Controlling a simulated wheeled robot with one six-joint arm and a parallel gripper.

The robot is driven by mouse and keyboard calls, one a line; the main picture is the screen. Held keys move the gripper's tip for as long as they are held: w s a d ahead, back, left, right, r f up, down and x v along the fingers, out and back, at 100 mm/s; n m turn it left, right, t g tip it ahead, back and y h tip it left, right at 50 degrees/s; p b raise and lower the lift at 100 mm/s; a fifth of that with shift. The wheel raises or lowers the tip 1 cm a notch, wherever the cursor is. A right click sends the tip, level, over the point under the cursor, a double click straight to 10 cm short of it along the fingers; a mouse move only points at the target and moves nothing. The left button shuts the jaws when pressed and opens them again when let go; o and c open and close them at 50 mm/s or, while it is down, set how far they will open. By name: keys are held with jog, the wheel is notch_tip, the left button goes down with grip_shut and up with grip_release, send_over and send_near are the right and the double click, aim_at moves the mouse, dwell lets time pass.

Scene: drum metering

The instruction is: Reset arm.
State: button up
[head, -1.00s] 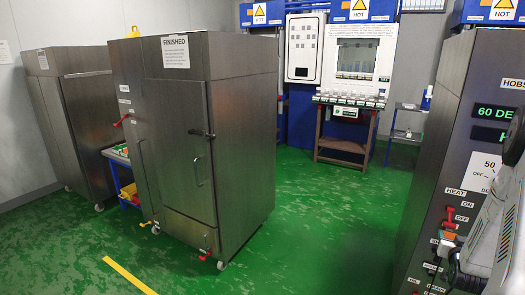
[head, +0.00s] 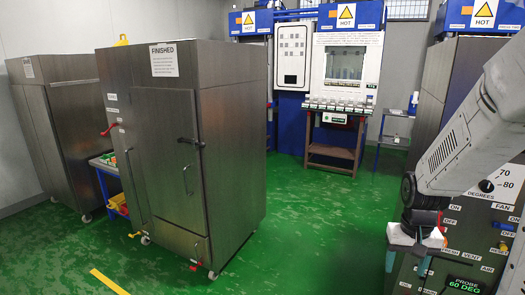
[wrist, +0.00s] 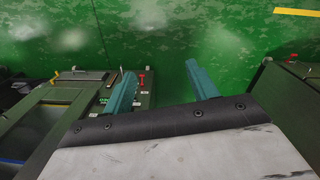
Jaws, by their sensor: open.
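My gripper (head: 415,257) hangs pointing down at the right in the head view, in front of the control panel with the probe display. In the wrist view my gripper (wrist: 162,82) shows two teal fingers standing well apart, with green floor between and beyond them. It is open and empty. My grey arm reaches in from the right edge of the head view.
A steel cabinet marked FINISHED (head: 170,150) stands at the left, with another cabinet (head: 60,130) behind it. The control panel (head: 490,235) has switches and a dial. A bench (head: 335,150) stands at the back. The green floor (head: 310,215) between is clear.

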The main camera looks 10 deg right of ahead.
jog(key=s+a+r+n, duration=0.2)
jog(key=s+a+r, duration=0.4)
jog(key=a+r, duration=0.2)
jog(key=s+a+r+n+t, duration=0.1)
jog(key=s+a+r+n, duration=0.2)
jog(key=s+a+r, duration=0.4)
jog(key=a+r, duration=0.1)
jog(key=a, duration=0.2)
jog(key=shift+a+t, duration=0.3)
jog(key=shift+a, duration=0.1)
